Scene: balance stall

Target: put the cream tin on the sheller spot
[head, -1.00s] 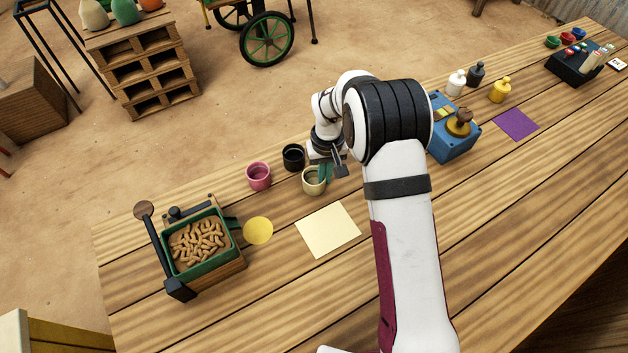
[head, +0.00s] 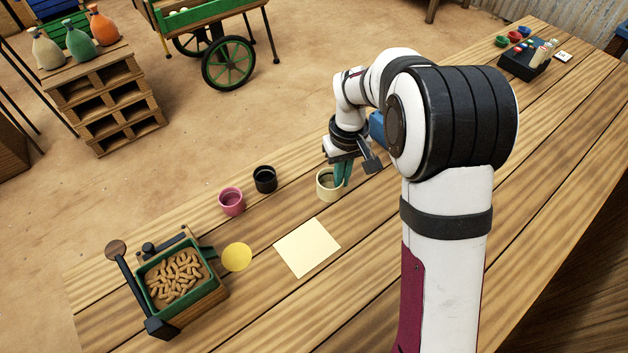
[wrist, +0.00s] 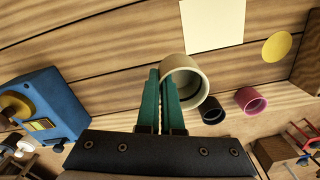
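The cream tin (head: 325,191) is at the far side of the table, right of the black tin, and appears raised off the wood. My gripper (head: 340,180) is shut on its wall; the wrist view shows the teal fingers (wrist: 161,95) close together at the rim of the tin (wrist: 197,75). A round yellow spot (head: 237,257) lies beside the green sheller (head: 205,308) full of peanuts, and is bare. The spot also shows in the wrist view (wrist: 277,46).
A pink tin (head: 231,203) and a black tin (head: 265,180) stand between the cream tin and the sheller. A pale yellow square (head: 307,247) lies flat and empty right of the spot. A blue box (wrist: 45,105) is left of my gripper in the wrist view.

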